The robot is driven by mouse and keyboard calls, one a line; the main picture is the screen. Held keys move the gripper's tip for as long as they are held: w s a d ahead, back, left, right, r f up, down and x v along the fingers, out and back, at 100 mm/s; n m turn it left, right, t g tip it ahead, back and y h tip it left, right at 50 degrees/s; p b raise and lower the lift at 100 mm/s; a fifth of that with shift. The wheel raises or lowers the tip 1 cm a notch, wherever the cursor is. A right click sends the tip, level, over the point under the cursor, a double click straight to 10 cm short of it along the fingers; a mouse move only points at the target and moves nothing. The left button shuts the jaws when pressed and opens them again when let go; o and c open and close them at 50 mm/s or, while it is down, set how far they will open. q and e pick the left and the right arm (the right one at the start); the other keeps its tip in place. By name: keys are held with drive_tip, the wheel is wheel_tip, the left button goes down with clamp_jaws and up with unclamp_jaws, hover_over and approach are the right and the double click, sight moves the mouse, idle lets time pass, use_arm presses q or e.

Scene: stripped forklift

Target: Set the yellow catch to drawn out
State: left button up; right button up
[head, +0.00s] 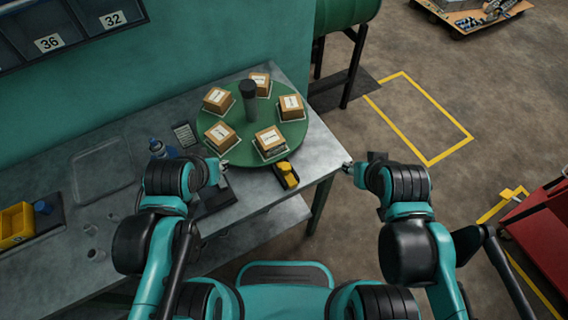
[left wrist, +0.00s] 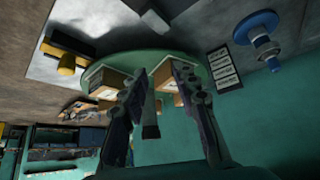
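The yellow catch (head: 288,174) sits on a dark base at the table edge, just in front of the green turntable (head: 238,150). It also shows at the upper left of the left wrist view (left wrist: 66,62). Whether it is in or drawn out is not clear. My left gripper (head: 224,168) is left of the catch, apart from it. In the left wrist view its two fingers (left wrist: 158,72) have a gap between them and hold nothing. My right gripper (head: 350,168) is right of the catch, beyond the table edge; its fingers are too small to read.
Several boxes (head: 270,138) stand on the turntable around a dark post (head: 248,100). A blue spool-like item (head: 158,148), a keypad-like panel (head: 185,134) and a clear tray (head: 102,168) lie left. A yellow bin (head: 16,224) stands far left. The floor right of the table is open.

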use_arm(q)
drive_tip(key=w+d+r+n+g+p, duration=0.2)
drive_tip(key=w+d, duration=0.1)
drive_tip(key=w+d+r+n+g+h+p, duration=0.1)
drive_tip(key=d+r, duration=0.1)
drive_tip(key=shift+w+g, duration=0.15)
drive_tip(key=shift+g, duration=0.15)
clamp_jaws()
drive_tip(key=w+d+n+g+p, duration=0.1)
drive_tip(key=d, duration=0.1)
drive_tip(key=w+d+n+g+p, duration=0.2)
drive_tip(key=d, duration=0.1)
drive_tip(key=w+d+n+g+p, duration=0.1)
drive_tip(key=d, duration=0.1)
drive_tip(key=shift+w+d+g+h, duration=0.25)
drive_tip(key=shift+w+g+h, duration=0.05)
drive_tip(key=shift+w+d+f+n+g+p, duration=0.2)
drive_tip(key=shift+d+f+n+g+p, duration=0.25)
drive_tip(key=shift+d, duration=0.2)
